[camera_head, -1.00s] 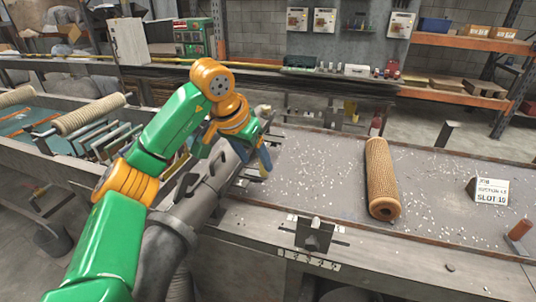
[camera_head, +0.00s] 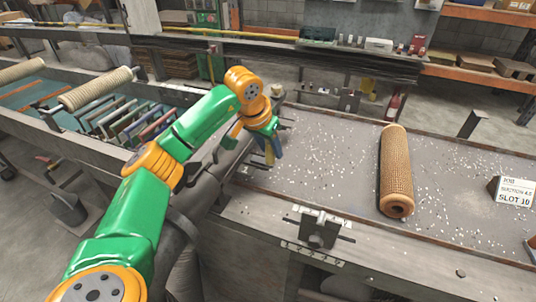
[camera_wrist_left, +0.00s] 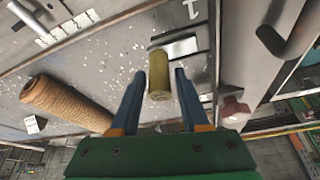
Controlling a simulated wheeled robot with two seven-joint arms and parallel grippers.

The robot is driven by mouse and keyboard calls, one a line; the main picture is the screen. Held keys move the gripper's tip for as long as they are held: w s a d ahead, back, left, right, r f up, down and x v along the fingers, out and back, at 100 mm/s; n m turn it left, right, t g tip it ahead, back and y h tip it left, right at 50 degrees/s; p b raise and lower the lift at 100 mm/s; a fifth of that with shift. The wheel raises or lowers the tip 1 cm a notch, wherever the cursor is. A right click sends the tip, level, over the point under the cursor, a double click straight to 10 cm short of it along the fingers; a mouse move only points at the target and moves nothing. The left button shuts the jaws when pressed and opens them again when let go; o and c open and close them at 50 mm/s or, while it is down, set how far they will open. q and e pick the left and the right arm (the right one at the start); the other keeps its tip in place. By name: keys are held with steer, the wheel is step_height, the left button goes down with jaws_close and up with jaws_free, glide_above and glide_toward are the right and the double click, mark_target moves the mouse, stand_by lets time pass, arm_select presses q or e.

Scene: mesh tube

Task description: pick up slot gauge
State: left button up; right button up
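A yellow-olive cylinder (camera_wrist_left: 159,74) shows in the left wrist view, beside a flat metal piece with a slot-like outline (camera_wrist_left: 180,47). It looks like the handle of the slot gauge, but I cannot tell whether the two are joined. My left gripper (camera_wrist_left: 156,82) is open, its fingers either side of the cylinder with gaps showing. In the head view my left gripper (camera_head: 268,153) points down at the bench's left part, with a bit of yellow between its blue fingers. My right gripper is not in view.
A tan mesh-covered tube (camera_head: 396,170) lies on the speckled grey bench (camera_head: 320,160). A clamp-like fixture (camera_head: 318,230) sits at the front edge. A SLOT 10 sign (camera_head: 515,192) stands at the right. A rack of coloured frames (camera_head: 130,120) is at the left.

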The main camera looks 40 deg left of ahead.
arm_select(q)
steer(key=shift+s+r, duration=0.1)
steer(key=shift+s, duration=0.1)
jaws_close()
steer(key=shift+w, duration=0.15)
